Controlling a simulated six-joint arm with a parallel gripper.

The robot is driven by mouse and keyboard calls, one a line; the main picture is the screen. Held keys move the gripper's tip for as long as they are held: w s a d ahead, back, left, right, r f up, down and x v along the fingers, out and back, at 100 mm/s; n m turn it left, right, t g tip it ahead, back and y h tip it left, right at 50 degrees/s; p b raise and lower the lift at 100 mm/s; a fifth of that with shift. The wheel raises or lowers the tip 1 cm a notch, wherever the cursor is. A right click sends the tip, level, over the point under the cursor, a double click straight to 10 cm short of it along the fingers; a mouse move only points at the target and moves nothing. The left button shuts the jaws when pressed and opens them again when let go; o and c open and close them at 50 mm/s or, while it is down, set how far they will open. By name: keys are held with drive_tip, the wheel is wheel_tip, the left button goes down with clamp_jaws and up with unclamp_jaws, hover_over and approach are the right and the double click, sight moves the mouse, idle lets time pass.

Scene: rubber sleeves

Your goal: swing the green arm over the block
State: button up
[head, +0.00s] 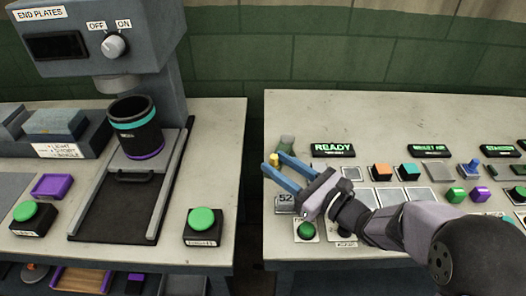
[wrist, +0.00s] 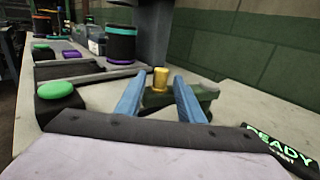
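The green arm (wrist: 206,92) is a dull green piece low on the right bench, with a yellow knob (wrist: 160,80) at its left end. In the head view the knob (head: 274,160) shows at my fingertips and the green part (head: 287,143) just behind them. My gripper (head: 273,162) is open, its two blue fingers apart. In the wrist view the knob is between the fingertips (wrist: 157,80), with gaps on both sides. I cannot tell whether a block is under the green arm; my gripper hides part of that spot.
The right bench holds a READY display (head: 333,150), a green button (head: 306,230), orange (head: 381,170) and teal (head: 409,171) blocks, and grey pads. A gap separates it from the left bench, which holds a press (head: 112,40) and a black cup (head: 136,128).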

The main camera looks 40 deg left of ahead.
drive_tip(key=shift+a+p, duration=0.55)
drive_tip(key=shift+a, duration=2.35)
drive_tip(key=shift+c, duration=0.4)
clamp_jaws()
